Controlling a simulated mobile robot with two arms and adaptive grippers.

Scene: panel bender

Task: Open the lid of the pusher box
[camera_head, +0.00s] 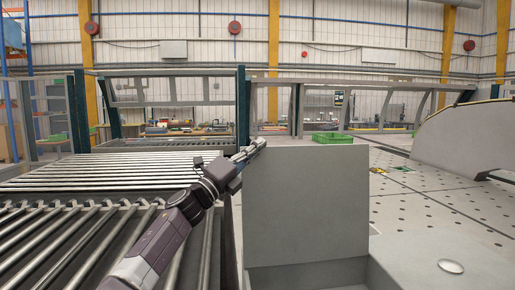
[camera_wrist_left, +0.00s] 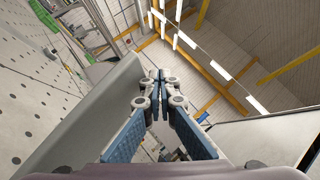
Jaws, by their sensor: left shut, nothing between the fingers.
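A flat grey panel, which looks like the lid (camera_head: 306,200) of the pusher box, stands upright at the centre of the head view. Its lower edge meets the grey box body (camera_head: 405,268) at the bottom right. My left gripper (camera_head: 257,146) is at the panel's upper left corner, shut and empty. In the left wrist view the closed fingers (camera_wrist_left: 155,78) are beside a grey panel surface (camera_wrist_left: 98,108). I cannot tell whether they touch it. My right gripper is not in view.
A roller conveyor (camera_head: 110,170) lies on the left under my left arm. A perforated table (camera_head: 430,200) spreads out on the right, with a curved grey machine part (camera_head: 465,137) on it. A green crate (camera_head: 332,138) stands behind the panel. A round light disc (camera_head: 450,266) is at lower right.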

